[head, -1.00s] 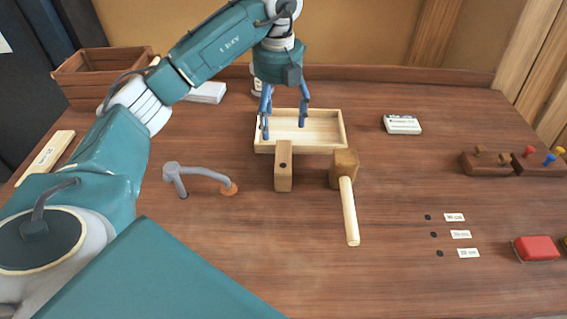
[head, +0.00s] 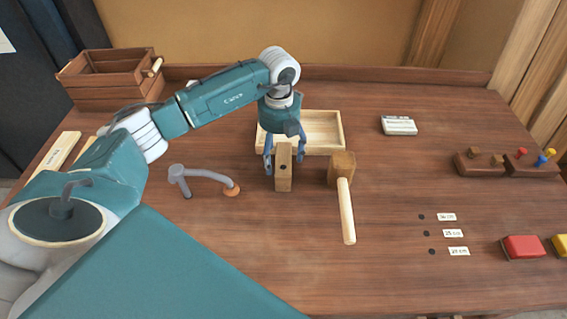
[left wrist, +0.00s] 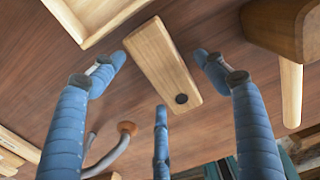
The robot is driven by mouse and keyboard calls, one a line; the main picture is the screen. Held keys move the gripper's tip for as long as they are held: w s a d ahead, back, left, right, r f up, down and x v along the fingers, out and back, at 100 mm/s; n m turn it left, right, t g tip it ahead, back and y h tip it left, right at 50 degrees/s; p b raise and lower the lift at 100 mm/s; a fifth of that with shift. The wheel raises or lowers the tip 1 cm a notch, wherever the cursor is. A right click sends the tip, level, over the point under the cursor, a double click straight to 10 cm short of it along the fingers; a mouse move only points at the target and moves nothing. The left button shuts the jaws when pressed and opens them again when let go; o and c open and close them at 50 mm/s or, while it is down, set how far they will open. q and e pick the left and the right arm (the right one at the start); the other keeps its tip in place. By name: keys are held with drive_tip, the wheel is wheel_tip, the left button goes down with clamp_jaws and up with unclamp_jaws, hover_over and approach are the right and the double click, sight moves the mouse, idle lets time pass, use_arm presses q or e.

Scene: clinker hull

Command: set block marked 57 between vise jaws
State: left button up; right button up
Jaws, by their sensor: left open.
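A light wooden block (head: 283,177) with one dark round spot stands on the bench in front of a shallow wooden tray. I cannot read a 57 on it. My left gripper (head: 284,160) is open and lowered over this block, with fingers to either side of it. In the left wrist view the block (left wrist: 160,58) lies between the spread fingers of the gripper (left wrist: 160,75), with gaps showing. I cannot make out vise jaws for sure. My right gripper is not in view.
A mallet (head: 346,205) lies close right of the block. The shallow tray (head: 325,149) is just behind. A bent grey metal piece (head: 205,175) lies left. Pegged blocks (head: 480,165) and a red block (head: 522,247) are at right. The front middle is clear.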

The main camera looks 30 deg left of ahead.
use_arm(q)
clamp_jaws()
drive_tip(key=shift+r, duration=0.1)
idle(0.3)
